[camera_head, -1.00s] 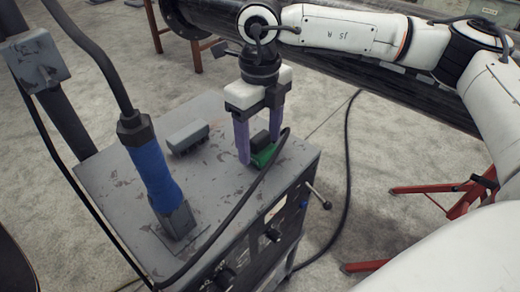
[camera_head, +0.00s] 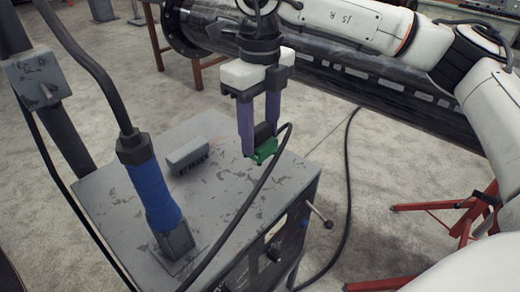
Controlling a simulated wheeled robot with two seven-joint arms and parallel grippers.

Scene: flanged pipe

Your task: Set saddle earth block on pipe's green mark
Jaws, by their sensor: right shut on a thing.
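The saddle earth block (camera_head: 265,152) is a small green piece with a dark upper part and a black cable. My right gripper (camera_head: 262,138), with purple fingers, is shut on it and points down. The block appears a little above the grey machine top. The dark pipe (camera_head: 330,75) lies behind, running from upper left to the right, with a flange (camera_head: 176,28) at its left end. My right arm covers part of the pipe. I cannot see the green mark. My left gripper is not in view.
The grey machine (camera_head: 125,205) has a scuffed top, with a grey ribbed block (camera_head: 188,157) and a blue-gripped tool (camera_head: 153,192) on it. A black cable (camera_head: 347,165) trails on the floor. Red stand legs (camera_head: 435,206) are at right.

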